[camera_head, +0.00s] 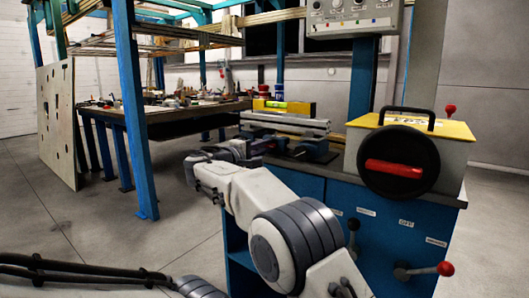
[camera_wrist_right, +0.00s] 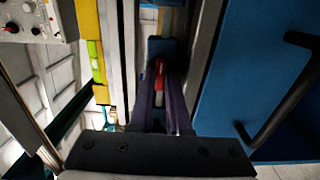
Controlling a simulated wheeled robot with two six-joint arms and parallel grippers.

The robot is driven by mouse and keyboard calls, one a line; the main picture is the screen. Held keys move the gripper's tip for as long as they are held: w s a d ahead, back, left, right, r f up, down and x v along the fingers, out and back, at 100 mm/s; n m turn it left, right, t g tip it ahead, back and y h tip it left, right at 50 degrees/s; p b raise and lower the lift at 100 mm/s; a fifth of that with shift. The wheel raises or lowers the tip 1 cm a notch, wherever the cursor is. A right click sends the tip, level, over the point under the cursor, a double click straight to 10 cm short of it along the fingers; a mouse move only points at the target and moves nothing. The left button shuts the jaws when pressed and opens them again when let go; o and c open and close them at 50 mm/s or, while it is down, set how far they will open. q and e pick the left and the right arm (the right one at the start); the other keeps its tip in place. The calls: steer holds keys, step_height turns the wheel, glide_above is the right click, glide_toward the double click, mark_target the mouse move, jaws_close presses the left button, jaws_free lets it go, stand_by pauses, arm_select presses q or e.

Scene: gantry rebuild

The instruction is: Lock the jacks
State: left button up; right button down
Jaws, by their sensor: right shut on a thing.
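My right gripper (camera_head: 262,150) reaches the rail assembly (camera_head: 285,122) on the blue cabinet's top. In the right wrist view its two dark fingers (camera_wrist_right: 158,100) are shut on a small red-and-pale part (camera_wrist_right: 159,82), which lies between pale metal rails. The part is mostly hidden, so I cannot tell whether it is a jack's lock. A lever with a red ball end (camera_head: 445,268) sticks out to the right from the cabinet front. Another dark lever (camera_head: 353,224) stands to its left, near small labels. My left gripper is not in view.
A yellow-topped box (camera_head: 455,128) with a black dial and red handle (camera_head: 393,168) stands right of the rails. A grey control panel (camera_head: 352,14) hangs above. A blue frame post (camera_head: 130,100) and cluttered bench (camera_head: 165,108) stand left. Floor at left is clear.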

steer(key=shift+a+f, duration=0.15)
steer(key=shift+f, duration=0.05)
steer(key=c, duration=0.9)
jaws_free()
steer(key=shift+r, duration=0.1)
steer(key=shift+s, duration=0.1)
steer(key=p+v, duration=0.1)
steer(key=v, duration=0.9)
steer(key=shift+s+a, duration=0.1)
steer(key=shift+s, duration=0.05)
